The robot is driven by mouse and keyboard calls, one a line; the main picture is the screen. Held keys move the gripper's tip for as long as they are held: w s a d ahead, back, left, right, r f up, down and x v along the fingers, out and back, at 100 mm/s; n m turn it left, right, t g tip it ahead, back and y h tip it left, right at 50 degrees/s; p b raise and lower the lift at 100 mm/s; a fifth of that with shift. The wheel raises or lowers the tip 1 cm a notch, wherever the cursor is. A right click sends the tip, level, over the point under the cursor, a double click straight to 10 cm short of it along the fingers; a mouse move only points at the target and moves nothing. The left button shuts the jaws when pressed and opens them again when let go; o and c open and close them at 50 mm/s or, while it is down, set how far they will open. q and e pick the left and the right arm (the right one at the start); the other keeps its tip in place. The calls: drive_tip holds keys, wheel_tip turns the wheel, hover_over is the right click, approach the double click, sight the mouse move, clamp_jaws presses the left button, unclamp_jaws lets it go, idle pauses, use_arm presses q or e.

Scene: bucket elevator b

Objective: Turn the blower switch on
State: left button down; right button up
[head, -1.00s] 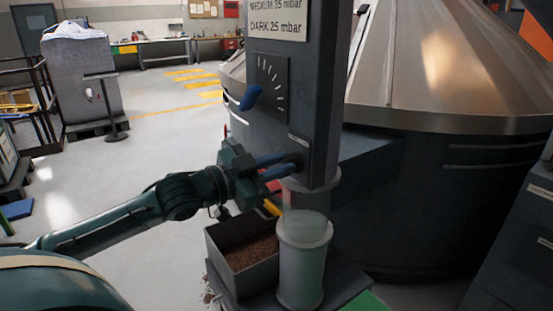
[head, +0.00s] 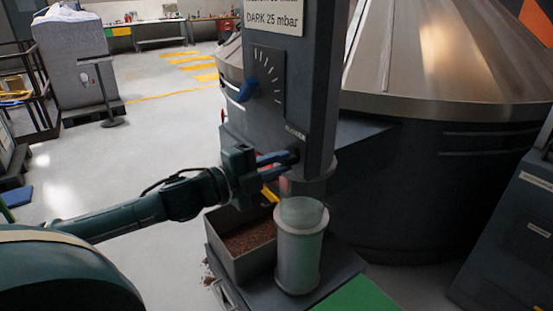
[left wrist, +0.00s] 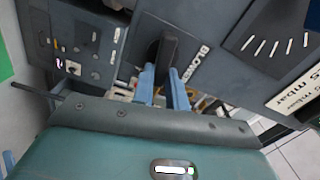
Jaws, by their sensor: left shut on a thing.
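The blower switch is a black knob (head: 294,156) low on the dark control column (head: 315,100), below a small label that reads "BLOWER" in the left wrist view. My left gripper (head: 280,160) reaches in from the left with its blue fingers at the knob. In the left wrist view the black knob (left wrist: 168,48) stands between the two blue fingertips (left wrist: 163,78), and the gripper is shut on it. The fingers partly hide the knob in the head view. My right gripper is not in view.
Below stand a glass and grey cylinder (head: 299,255) and an open box of brown grains (head: 232,262). A large metal-topped vessel (head: 430,140) is behind. The floor at left is mostly clear.

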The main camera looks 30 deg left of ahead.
use_arm(q)
drive_tip(key=shift+f+m, duration=0.15)
drive_tip(key=shift+m, duration=0.95)
drive_tip(key=c, duration=1.4)
unclamp_jaws()
drive_tip(key=shift+s, duration=0.15)
drive_tip(key=shift+v, duration=1.25)
drive_tip(key=p+v, duration=0.2)
drive_tip(key=v, duration=0.8)
drive_tip(key=shift+s, duration=0.2)
